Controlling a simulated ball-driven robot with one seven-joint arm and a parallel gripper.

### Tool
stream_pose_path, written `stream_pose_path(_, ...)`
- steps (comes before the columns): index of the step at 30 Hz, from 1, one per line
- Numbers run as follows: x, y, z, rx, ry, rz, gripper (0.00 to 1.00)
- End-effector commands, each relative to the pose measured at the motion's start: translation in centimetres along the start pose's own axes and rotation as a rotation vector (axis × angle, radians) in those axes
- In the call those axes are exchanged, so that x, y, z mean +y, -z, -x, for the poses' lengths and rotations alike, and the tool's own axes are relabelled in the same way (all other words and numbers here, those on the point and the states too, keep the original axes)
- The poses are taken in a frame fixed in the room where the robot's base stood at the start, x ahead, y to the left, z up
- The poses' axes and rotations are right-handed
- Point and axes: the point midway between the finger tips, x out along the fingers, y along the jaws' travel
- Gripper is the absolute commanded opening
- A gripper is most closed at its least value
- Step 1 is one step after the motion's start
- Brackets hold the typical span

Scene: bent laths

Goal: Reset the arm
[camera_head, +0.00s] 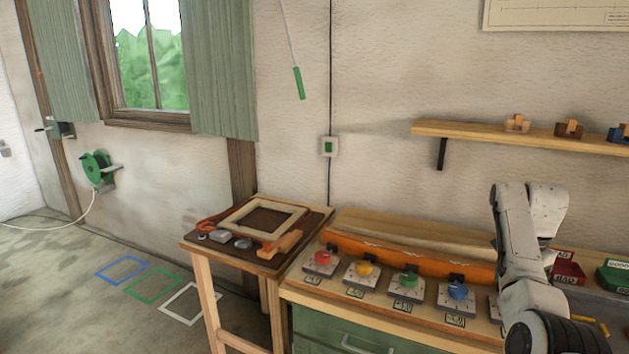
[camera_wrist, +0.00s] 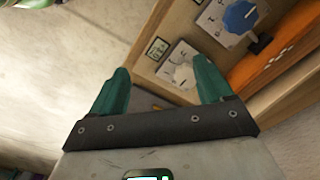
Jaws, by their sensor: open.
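My arm (camera_head: 517,250) stands folded at the right of the head view, in front of the workbench. My gripper (camera_wrist: 160,92) shows in the wrist view with two green fingers spread apart and nothing between them. In the head view its fingers cannot be made out. Beyond the fingers, the wrist view shows a blue knob (camera_wrist: 240,17) and a white knob (camera_wrist: 183,75) on pale plates. No finger appears to touch them.
The workbench (camera_head: 372,312) carries red (camera_head: 322,257), yellow (camera_head: 364,269), green (camera_head: 409,280) and blue (camera_head: 457,291) knobs. A small table (camera_head: 203,258) with a frame and tools stands left. A shelf (camera_head: 470,132) holds wooden pieces. Red (camera_head: 568,270) and green (camera_head: 613,279) boxes sit at right. The left floor is open.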

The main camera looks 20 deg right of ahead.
Motion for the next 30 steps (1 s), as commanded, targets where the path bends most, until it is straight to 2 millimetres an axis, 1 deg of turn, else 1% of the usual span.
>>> stream_pose_path(2,0.0,0.0,0.0,0.0,0.0,0.0,0.79)
stream_pose_path(11,-0.1,-2.1,-2.9,0.01,-0.003,0.074,0.79)
stream_pose_path(17,0.2,-4.3,-5.8,0.021,-0.007,0.15,0.79)
stream_pose_path(20,0.5,-5.8,-7.6,0.03,-0.009,0.204,0.79)
stream_pose_path(23,0.9,-7.8,-9.7,0.038,-0.012,0.273,0.79)
stream_pose_path(26,1.9,-10.6,-12.4,0.049,-0.016,0.368,0.79)
stream_pose_path(27,2.4,-11.9,-13.6,0.055,-0.017,0.416,0.79)
stream_pose_path(29,3.4,-14.0,-15.3,0.064,-0.017,0.49,0.79)
stream_pose_path(30,4.1,-15.3,-16.3,0.07,-0.017,0.54,0.79)
